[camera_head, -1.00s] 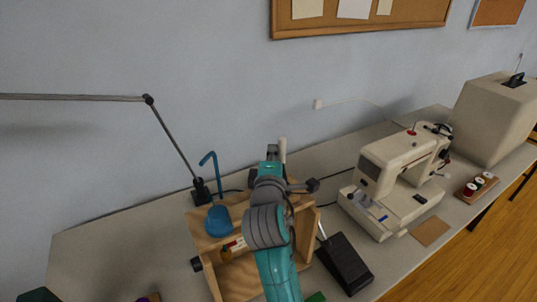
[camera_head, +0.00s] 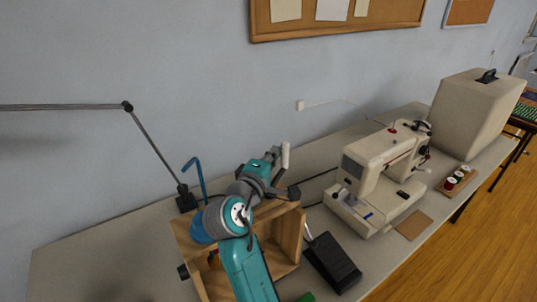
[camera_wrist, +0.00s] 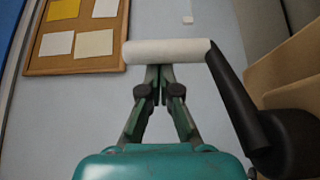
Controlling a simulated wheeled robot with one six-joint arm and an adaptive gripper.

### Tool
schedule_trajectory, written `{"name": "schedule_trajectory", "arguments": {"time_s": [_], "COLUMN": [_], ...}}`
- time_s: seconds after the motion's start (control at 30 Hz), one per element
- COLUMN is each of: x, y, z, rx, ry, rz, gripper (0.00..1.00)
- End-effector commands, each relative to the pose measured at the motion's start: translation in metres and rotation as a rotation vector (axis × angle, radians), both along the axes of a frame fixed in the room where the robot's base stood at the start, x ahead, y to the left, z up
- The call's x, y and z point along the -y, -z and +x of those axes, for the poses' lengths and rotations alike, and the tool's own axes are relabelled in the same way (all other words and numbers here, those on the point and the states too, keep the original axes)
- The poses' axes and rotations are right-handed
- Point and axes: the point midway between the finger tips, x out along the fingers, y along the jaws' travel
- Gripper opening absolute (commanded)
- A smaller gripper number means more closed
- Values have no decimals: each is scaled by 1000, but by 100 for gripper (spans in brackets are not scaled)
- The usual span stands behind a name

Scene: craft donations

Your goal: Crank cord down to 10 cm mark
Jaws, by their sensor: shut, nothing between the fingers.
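A wooden box frame (camera_head: 292,236) stands on the table with a crank on its far right side. The crank's white handle (camera_head: 285,156) sticks up beside my gripper (camera_head: 274,153). In the wrist view the white handle (camera_wrist: 165,52) lies across the tips of my gripper (camera_wrist: 156,72), and a dark crank arm (camera_wrist: 235,100) runs from its right end. The fingers are shut and empty; whether they touch the handle is unclear. A blue bent rod (camera_head: 198,175) rises at the box's left side. The cord and the 10 cm mark cannot be made out; my arm hides much of the box.
A black foot pedal (camera_head: 332,262) lies right of the box, with a sewing machine (camera_head: 380,175) beyond it. A beige cover (camera_head: 470,112) and a spool rack (camera_head: 456,181) stand farther right. A lamp base (camera_head: 186,198) is at left. The table's left part is clear.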

Motion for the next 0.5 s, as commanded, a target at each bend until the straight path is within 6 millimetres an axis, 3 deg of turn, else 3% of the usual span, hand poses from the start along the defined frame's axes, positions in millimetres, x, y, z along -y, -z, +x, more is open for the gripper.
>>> {"name": "schedule_trajectory", "arguments": {"time_s": [0.23, 0.5], "x": [8, 18], "y": [0, 0], "z": [-1, -4], "rx": [-1, 0], "ry": [132, 129], "rz": [-2, 0], "gripper": [0, 0]}}
